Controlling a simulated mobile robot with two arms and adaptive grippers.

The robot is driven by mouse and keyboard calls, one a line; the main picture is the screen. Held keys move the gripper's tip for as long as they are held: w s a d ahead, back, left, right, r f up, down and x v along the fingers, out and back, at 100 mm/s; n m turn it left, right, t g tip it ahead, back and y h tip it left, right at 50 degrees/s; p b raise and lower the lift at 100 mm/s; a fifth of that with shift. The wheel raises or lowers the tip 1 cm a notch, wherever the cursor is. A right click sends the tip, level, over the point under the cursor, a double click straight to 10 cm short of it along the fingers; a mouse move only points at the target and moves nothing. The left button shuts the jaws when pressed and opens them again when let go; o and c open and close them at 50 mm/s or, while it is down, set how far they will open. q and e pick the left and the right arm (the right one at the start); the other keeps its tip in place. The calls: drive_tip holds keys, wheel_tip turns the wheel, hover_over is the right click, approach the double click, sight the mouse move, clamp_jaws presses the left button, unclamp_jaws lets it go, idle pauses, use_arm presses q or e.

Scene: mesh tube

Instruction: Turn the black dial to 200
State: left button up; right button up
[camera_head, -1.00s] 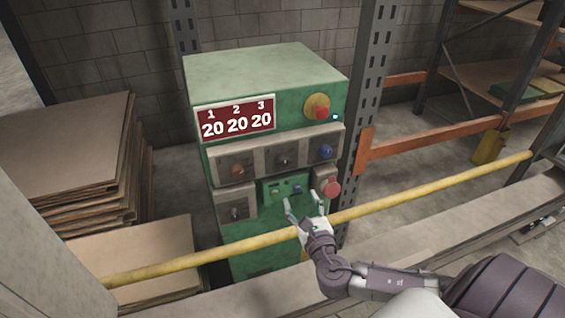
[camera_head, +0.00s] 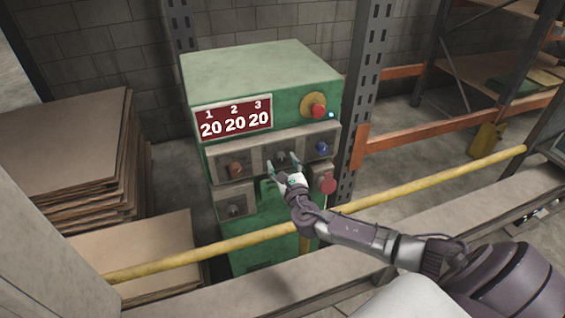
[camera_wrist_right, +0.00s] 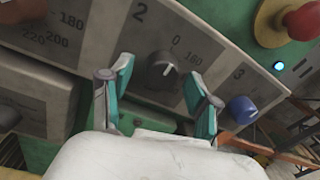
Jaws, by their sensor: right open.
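The black dial (camera_wrist_right: 162,72) is on the middle panel marked 2, with a scale on which 0 and 160 can be read. It also shows small in the head view (camera_head: 281,157), partly behind my fingers. A light mark shows on its face; its exact setting is hard to read. My right gripper (camera_head: 283,165) is open in front of it. In the right wrist view the two teal fingers (camera_wrist_right: 158,82) stand to the left and right of the dial, with gaps, and do not visibly touch it. My left gripper is not in view.
The green machine's display (camera_head: 235,117) reads 20 under 1, 2 and 3. An orange-brown dial (camera_head: 236,168) and a blue dial (camera_head: 322,148) flank the black one. Red buttons (camera_head: 319,111) sit to the right. A yellow rail (camera_head: 430,189) runs under my arm.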

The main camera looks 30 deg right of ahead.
drive_tip(key=c, duration=1.2)
drive_tip(key=shift+o, duration=0.2)
